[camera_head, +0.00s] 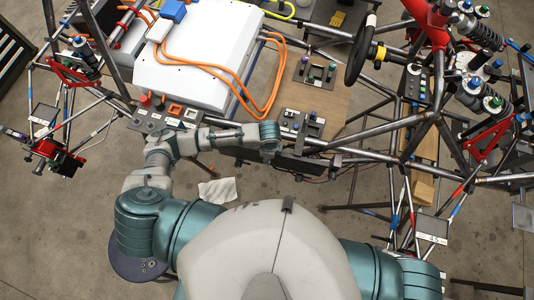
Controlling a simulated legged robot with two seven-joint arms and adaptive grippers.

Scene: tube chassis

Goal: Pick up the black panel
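A dark, flat black panel (293,161) shows partly at the lower edge of the chassis, below the tube. The end of my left arm lies over its left part, and the chassis hides some of it. I cannot be sure that it is the task's panel, as other dark panels are in view. My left gripper (270,149) is at the end of the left arm, close to the black panel. Its fingers are too small and hidden to tell whether they are open, shut or touching it. My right gripper is not in view; only the right shoulder shows.
The tube chassis (370,133) spans the view above my body. A white box (200,60) with orange cables (262,105) sits on it. A steering wheel (360,50) is right of centre. A white cloth (218,190) lies on the floor.

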